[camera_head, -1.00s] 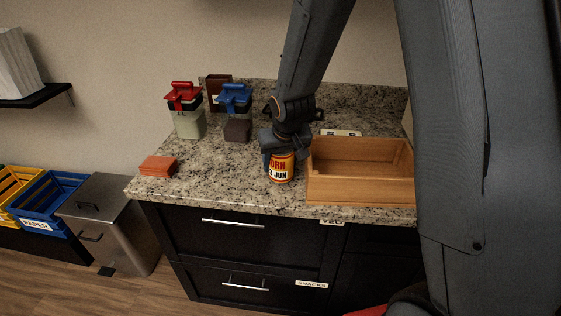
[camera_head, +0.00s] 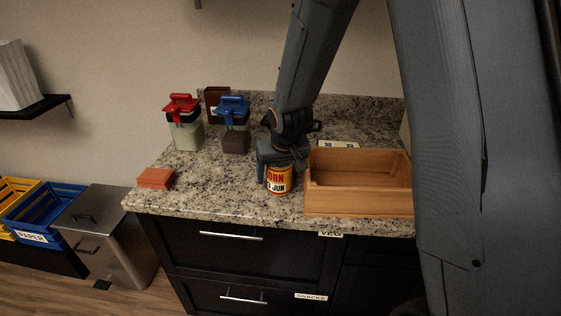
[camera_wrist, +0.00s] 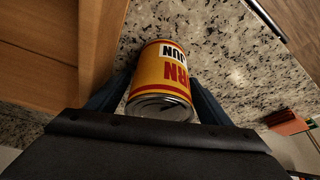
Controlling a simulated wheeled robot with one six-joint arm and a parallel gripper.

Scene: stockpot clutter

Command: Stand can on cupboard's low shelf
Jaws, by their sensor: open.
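The can (camera_head: 278,179) is yellow with a red and black label that reads "ORN" and "JUN" in part. It stands upright on the granite counter. In the wrist view the can (camera_wrist: 161,82) lies between the two fingers, its metal end nearest the camera. My gripper (camera_head: 277,170) is over the can from above and behind, with a finger on either side. The jaws are open, and the can's upper part is partly hidden by them in the head view. No cupboard shelf can be made out.
A wooden box (camera_head: 357,204) stands close to the can's right. Left are an orange block stack (camera_head: 156,178), a red-lidded canister (camera_head: 186,134) and a blue-lidded canister (camera_head: 235,139). Dark drawers (camera_head: 232,247) are below the counter (camera_head: 215,190). A metal bin (camera_head: 105,230) stands on the floor.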

